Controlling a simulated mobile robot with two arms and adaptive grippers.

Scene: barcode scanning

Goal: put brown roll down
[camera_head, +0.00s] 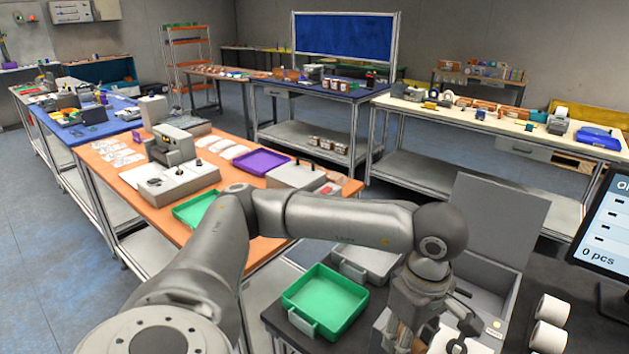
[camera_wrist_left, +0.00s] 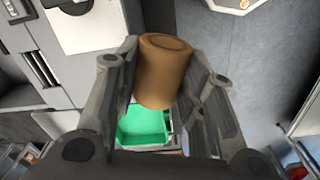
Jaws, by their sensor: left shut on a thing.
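The brown roll (camera_wrist_left: 163,75) is between the two fingers of my left gripper in the left wrist view, with its round end visible. My left gripper (camera_head: 428,330) is shut on it and points down at the lower right of the head view, to the right of the green tray. My right gripper is not in view.
A green tray (camera_head: 325,303) sits left of my left gripper on a dark stand. A grey box with a raised lid (camera_head: 494,220) is behind the gripper. Two white rolls (camera_head: 551,310) lie on the dark counter at right, near a screen (camera_head: 605,228).

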